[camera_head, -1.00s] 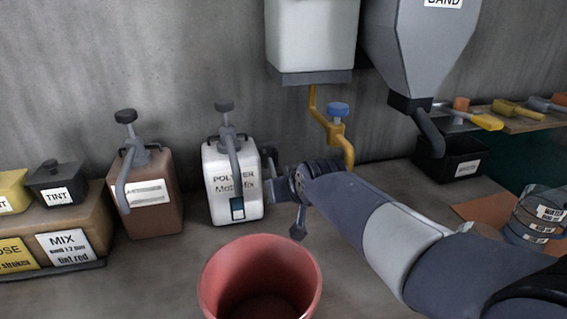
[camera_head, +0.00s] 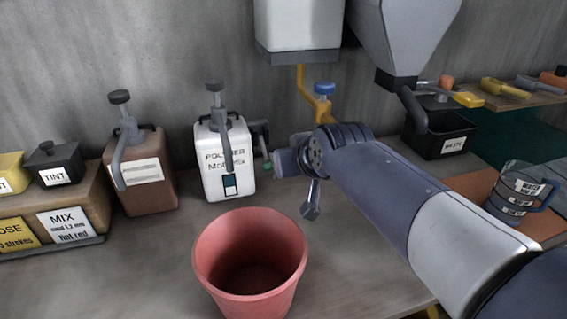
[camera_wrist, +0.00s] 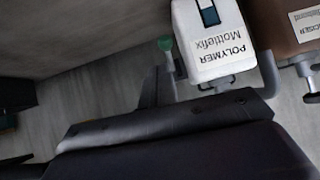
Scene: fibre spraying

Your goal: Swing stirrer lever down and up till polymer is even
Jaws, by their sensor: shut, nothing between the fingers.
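The white polymer container (camera_head: 212,184) stands upright on the bench in the head view, with a grey pump on top. Its front window (camera_head: 231,185) is two-toned, dark above and pale below. The stirrer lever is on its right side; its green knob (camera_head: 267,164) shows low beside the container. My gripper (camera_head: 276,164) is shut and empty at the knob's right; whether it touches the knob I cannot tell. In the wrist view the container (camera_wrist: 212,58) appears inverted, with the green knob (camera_wrist: 165,44) beside it. My dark gripper fills the lower part there.
A red bucket (camera_head: 250,228) stands in front of the container. A brown pump container (camera_head: 148,190) is to the left. A yellow tap with a blue knob (camera_head: 324,90) hangs at the back. A black bin (camera_head: 437,130) and a clear jug (camera_head: 515,195) are to the right.

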